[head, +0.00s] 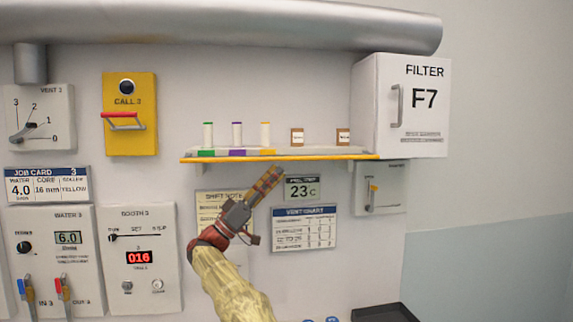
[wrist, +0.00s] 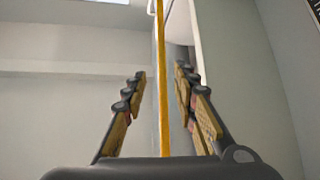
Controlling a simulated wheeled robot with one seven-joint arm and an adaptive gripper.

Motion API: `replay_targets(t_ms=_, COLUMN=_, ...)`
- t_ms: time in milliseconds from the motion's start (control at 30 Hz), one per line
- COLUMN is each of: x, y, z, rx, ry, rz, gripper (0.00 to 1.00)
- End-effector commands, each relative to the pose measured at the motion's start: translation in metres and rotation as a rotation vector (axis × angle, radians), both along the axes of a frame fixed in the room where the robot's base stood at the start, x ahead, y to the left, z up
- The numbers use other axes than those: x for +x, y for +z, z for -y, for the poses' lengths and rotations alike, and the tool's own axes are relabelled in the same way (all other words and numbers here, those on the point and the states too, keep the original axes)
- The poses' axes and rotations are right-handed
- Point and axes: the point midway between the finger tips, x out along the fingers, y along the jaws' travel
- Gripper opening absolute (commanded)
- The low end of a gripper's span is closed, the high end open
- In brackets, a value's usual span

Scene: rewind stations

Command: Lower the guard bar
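A yellow bar (head: 330,157) runs along the front edge of the wall shelf. In the wrist view the yellow bar (wrist: 162,90) shows as a narrow upright strip between my fingers. My gripper (head: 273,174) is just below the shelf, pointing up and right, near the middle of the bar. The wrist view shows my gripper (wrist: 161,76) open, with one finger on each side of the strip and gaps between. I cannot tell how near the fingertips are in depth. A separate red bar (head: 120,114) sits on the yellow CALL 3 panel (head: 145,90), below a black knob.
A large pipe (head: 250,24) runs above. A dark tray (head: 385,313) is at the bottom right.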

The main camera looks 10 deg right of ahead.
Motion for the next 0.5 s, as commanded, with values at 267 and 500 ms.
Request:
replay_targets(t_ms=267, x=-0.005, y=-0.021, z=-0.021, rx=0.0, ry=0.001, rz=-0.001, gripper=0.29)
replay_targets(t_ms=500, x=-0.005, y=-0.023, z=-0.023, rx=0.0, ry=-0.001, rz=-0.001, gripper=0.29)
